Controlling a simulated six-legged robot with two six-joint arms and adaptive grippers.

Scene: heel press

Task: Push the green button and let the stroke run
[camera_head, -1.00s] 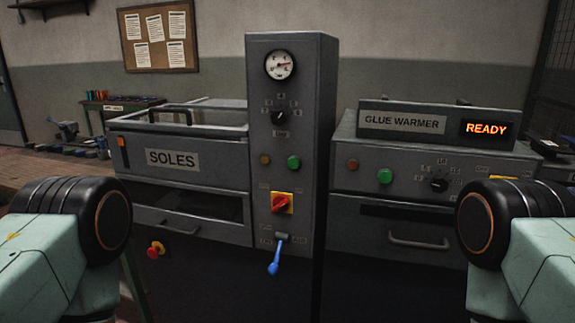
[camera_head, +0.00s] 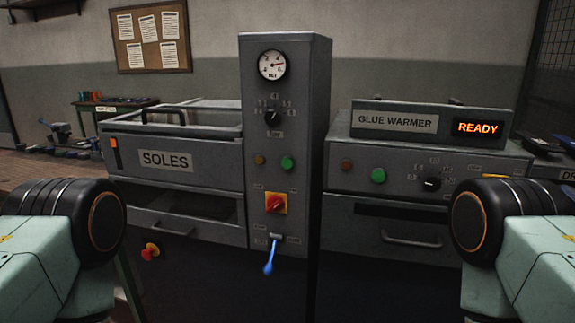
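A green button (camera_head: 287,163) sits on the tall grey control column (camera_head: 283,90), to the right of a small amber light (camera_head: 260,160). A second green button (camera_head: 378,176) is on the glue warmer (camera_head: 345,208) to the right, beside a dull reddish-brown one (camera_head: 346,166). The column also has a pressure gauge (camera_head: 272,65), a black dial (camera_head: 273,117), a red and yellow rotary switch (camera_head: 275,203) and a blue-handled lever (camera_head: 269,262) hanging down. My arms show at both lower corners, but neither gripper is in view.
The glue warmer's display (camera_head: 478,127) reads READY. A workbench (camera_head: 115,104) is at the back left.

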